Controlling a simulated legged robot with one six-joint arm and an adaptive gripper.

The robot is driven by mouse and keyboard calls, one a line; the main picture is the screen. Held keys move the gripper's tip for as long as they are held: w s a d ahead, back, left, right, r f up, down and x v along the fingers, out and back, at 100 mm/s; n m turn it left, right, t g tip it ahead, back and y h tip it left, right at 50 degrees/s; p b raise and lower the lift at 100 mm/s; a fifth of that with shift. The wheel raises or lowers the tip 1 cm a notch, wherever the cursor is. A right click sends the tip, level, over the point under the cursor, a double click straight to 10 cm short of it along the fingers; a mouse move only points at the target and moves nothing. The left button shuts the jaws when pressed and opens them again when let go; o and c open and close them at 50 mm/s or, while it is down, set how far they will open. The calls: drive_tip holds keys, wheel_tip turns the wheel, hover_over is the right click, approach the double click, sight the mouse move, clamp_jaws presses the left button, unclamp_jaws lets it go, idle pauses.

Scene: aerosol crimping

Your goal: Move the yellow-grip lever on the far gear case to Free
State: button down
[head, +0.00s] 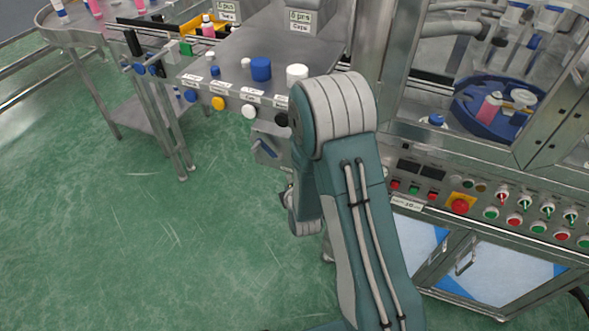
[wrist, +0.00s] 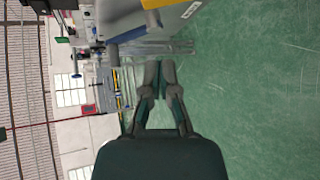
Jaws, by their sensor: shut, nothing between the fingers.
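My gripper (wrist: 159,68) shows in the wrist view with its two fingers close together and nothing between them. It points past a grey machine edge, over green floor. In the head view my arm hides the gripper. I cannot clearly make out a yellow-grip lever or the far gear case in either view. A yellow piece (wrist: 157,3) is cut off at the top edge of the wrist view, beside a grey panel; I cannot tell what it is. No Free marking is readable.
A steel bench (head: 235,62) bears blue and white caps and round knobs along its front. A control panel (head: 480,200) with buttons and a red stop knob (head: 460,206) stands right. Green floor (head: 130,240) is clear at left.

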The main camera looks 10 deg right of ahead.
drive_tip(key=w+d+f+n, duration=0.1)
drive_tip(key=w+d+f, duration=0.2)
drive_tip(key=w, duration=0.4)
drive_tip(key=shift+f+n+t, duration=0.3)
idle(0.5)
idle(0.4)
